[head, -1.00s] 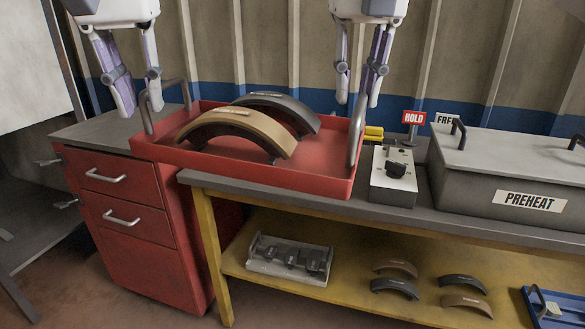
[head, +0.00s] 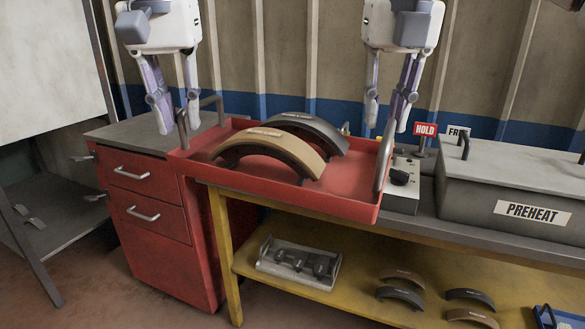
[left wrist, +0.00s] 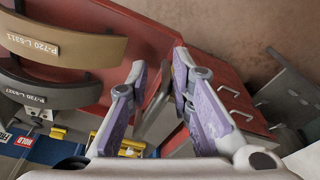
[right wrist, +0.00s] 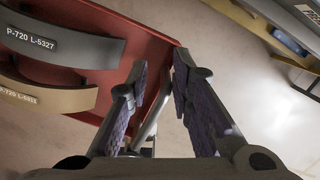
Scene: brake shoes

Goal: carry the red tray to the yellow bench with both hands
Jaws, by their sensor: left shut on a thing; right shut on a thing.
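The red tray (head: 270,192) spans the gap between the red drawer cabinet (head: 150,240) and the yellow bench (head: 222,235), overlapping both in the head view. I cannot tell how far it is above them. A tan brake shoe (head: 275,140) and a dark brake shoe (head: 322,132) stand in it, arch up. My left gripper (head: 178,122) is shut on the tray's left handle (head: 181,135); the bar also shows between its fingers in the left wrist view (left wrist: 158,105). My right gripper (head: 384,125) is shut on the right handle (head: 383,165).
A grey control box (head: 404,178) stands close to the tray's right end, partly hidden by it. A grey PREHEAT box (head: 530,185) fills the bench top further right. HOLD (head: 425,129) and FREE signs stand behind. Several shoes lie on the bench's lower shelf (head: 340,280).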

